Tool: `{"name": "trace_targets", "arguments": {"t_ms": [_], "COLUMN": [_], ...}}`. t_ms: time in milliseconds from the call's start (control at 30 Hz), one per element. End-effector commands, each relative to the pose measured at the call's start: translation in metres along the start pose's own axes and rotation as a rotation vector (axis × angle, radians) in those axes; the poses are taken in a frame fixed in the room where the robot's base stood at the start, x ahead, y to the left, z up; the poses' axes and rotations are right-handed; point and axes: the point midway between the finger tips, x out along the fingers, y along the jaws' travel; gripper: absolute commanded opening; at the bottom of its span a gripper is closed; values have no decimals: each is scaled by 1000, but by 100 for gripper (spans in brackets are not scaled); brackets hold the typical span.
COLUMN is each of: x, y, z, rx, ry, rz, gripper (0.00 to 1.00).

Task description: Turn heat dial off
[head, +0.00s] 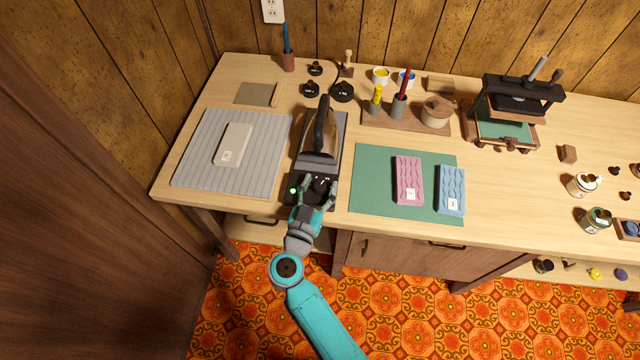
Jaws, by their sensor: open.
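The iron (321,139) rests on a dark base plate (340,130) at the left part of the table. The heat dial (321,186) is a small dark knob at the front end of this base. A small green light (293,190) shows beside it on the left. My gripper (319,186) is open, with its fingers on either side of the dial. Whether the fingers touch the dial is too small to tell. The dial's setting cannot be read.
A grey ribbed mat (190,165) with a beige block (233,145) lies to the left. A green mat (375,190) with a pink block (409,180) and a blue block (452,188) lies to the right. Drawers are below the table's front edge.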

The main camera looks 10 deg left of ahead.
Motion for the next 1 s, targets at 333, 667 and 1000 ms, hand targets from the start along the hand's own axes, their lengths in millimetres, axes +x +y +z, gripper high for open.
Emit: {"name": "trace_targets", "arguments": {"t_ms": [333,667,1000], "x": [4,4,4], "y": [0,0,1], "z": [0,0,0], "rx": [0,0,-1], "ry": [0,0,1], "rz": [-1,-1,-63], "gripper": [60,0,0]}}
